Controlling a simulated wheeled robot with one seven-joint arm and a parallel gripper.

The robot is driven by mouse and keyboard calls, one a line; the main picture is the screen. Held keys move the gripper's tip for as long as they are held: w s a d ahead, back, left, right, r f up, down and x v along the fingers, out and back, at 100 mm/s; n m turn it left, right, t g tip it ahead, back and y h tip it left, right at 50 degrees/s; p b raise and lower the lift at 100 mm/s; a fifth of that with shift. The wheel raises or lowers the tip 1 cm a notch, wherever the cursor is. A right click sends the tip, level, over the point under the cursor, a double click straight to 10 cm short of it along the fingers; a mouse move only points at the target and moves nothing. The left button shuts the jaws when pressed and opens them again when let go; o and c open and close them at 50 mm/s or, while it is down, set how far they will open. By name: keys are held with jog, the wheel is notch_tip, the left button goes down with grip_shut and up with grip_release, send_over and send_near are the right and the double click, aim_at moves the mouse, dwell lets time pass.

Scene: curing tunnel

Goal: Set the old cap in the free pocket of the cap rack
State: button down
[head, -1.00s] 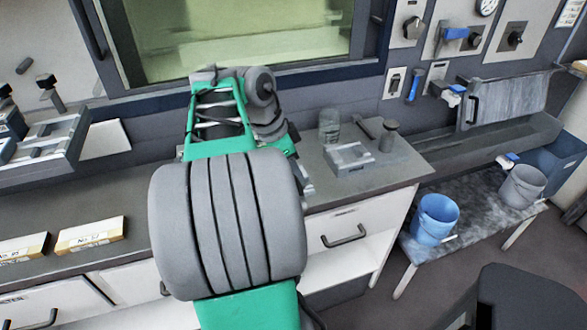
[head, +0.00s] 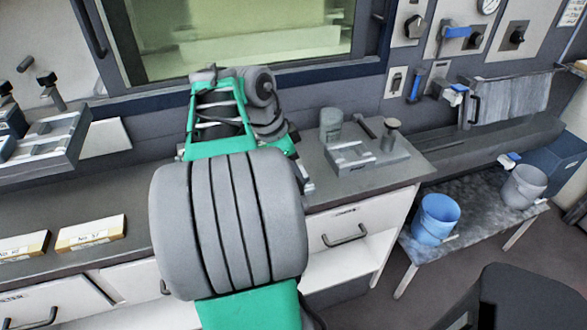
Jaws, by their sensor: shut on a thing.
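My arm fills the middle of the head view and covers the bench behind it. My gripper's fingers are hidden behind the arm, and only small wrist parts show at its right edge. I cannot see the old cap. A low grey fixture stands on the bench right of my arm, with a small block (head: 352,158), an upright cylinder (head: 331,125) and a knob-topped post (head: 392,134). I cannot tell whether it is the cap rack, and no free pocket can be made out.
A grey fixture (head: 45,140) stands at the bench's left. Two labelled boxes (head: 91,233) (head: 22,246) lie near the front edge. A window (head: 240,40) is behind. A blue bucket (head: 436,219) and a grey bucket (head: 523,187) stand on a low table at right.

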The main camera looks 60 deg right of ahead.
jog(key=shift+f+b, duration=0.7)
jog(key=shift+f, duration=0.1)
jog(key=c, duration=0.7)
grip_release()
